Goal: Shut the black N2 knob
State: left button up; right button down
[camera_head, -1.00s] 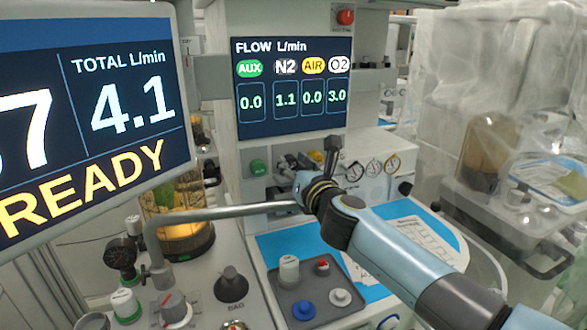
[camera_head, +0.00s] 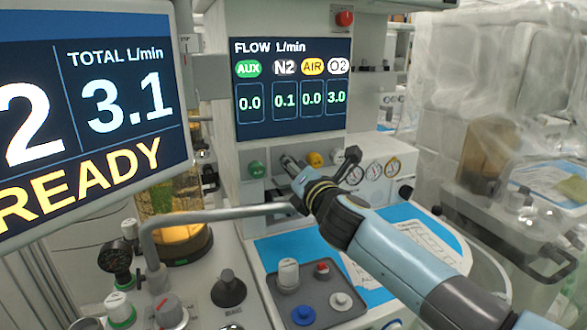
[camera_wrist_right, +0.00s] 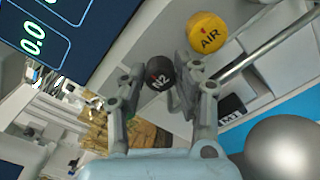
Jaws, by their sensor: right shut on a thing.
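The black N2 knob (camera_wrist_right: 160,75) sits between the fingers of my right gripper (camera_wrist_right: 161,83) in the right wrist view. In the head view my right gripper (camera_head: 291,165) reaches the knob row from the right and hides the N2 knob. The flow screen (camera_head: 291,87) reads N2 0.1, AUX 0.0, AIR 0.0 and O2 3.0. My left gripper is not in view.
The yellow AIR knob (camera_wrist_right: 207,34) is close beside the N2 knob. The green AUX knob (camera_head: 257,168) is on its other side. A bent metal tube (camera_head: 220,212) runs below the knobs. A grey tray (camera_head: 318,297) with several small parts stands in front.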

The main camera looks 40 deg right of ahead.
jog(key=shift+s+f, duration=0.1)
jog(key=shift+f, duration=0.15)
jog(key=c, duration=1.3)
grip_release()
jog(key=shift+c, duration=0.2)
jog(key=shift+o, duration=0.5)
jog(key=shift+r, duration=0.1)
jog(key=v, duration=1.2)
jog(key=shift+a, duration=0.1)
